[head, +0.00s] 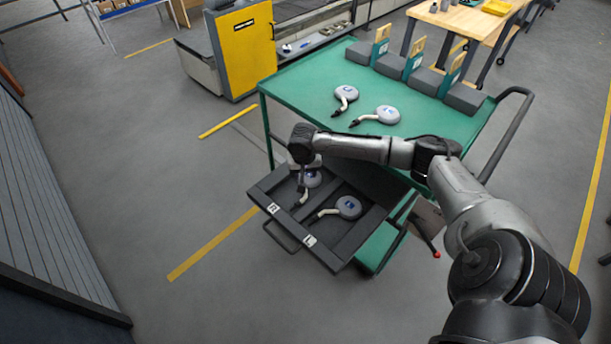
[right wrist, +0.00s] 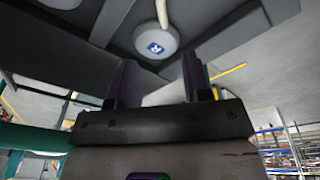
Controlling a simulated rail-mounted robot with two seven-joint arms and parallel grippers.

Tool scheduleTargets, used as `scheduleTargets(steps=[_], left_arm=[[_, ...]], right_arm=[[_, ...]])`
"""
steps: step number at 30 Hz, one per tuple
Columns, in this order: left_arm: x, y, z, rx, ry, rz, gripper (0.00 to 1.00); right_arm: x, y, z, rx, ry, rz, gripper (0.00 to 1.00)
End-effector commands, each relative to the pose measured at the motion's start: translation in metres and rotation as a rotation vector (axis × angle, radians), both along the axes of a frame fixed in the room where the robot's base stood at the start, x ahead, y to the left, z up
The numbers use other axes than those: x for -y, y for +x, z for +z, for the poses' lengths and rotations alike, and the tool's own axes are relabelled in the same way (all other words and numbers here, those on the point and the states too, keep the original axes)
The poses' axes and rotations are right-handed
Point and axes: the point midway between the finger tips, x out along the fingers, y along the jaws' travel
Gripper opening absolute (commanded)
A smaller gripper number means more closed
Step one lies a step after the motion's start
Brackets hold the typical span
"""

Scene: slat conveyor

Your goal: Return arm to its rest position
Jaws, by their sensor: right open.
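My right arm reaches in from the right, and its right gripper (head: 304,176) points down over the left compartment of the open drawer (head: 338,254). In the right wrist view the right gripper (right wrist: 160,78) has its two fingers apart, with nothing visible between them. A round grey-white device with a stem (head: 312,180) lies in that compartment, partly hidden by the gripper. The device also shows beyond the fingers in the right wrist view (right wrist: 155,42), with a blue R label. A second such device (head: 349,207) lies in the right compartment. My left gripper is not in view.
The drawer juts from a green cart (head: 315,92). Two more round devices (head: 346,93) (head: 389,115) and several grey blocks (head: 463,98) are on its top. A curved handle (head: 507,135) stands at its right. The floor left of the drawer is clear.

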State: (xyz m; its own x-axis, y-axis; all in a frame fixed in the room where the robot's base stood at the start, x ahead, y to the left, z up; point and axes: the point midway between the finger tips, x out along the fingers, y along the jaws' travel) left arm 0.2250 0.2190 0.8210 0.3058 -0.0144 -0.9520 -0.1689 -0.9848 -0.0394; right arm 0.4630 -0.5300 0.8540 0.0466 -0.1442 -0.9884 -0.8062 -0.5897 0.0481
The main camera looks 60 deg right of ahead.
Motion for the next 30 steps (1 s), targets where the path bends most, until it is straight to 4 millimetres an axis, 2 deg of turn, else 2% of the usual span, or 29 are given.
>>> scheduleTargets(steps=[6, 18, 22, 26, 30], left_arm=[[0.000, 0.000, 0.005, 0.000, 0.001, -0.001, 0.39], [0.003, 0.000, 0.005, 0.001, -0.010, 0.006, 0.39], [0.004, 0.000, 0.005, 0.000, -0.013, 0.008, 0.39], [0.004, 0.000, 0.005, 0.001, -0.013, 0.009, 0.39], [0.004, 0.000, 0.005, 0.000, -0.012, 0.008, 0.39]], right_arm=[[-0.002, -0.001, 0.016, 0.001, -0.001, 0.000, 0.45], [-0.003, -0.001, 0.018, -0.006, -0.003, 0.045, 0.45], [-0.002, -0.002, 0.018, -0.036, -0.012, 0.206, 0.45], [0.007, 0.000, 0.022, -0.077, -0.107, 0.456, 0.45], [0.001, 0.012, 0.047, -0.097, -0.286, 0.780, 0.45]])
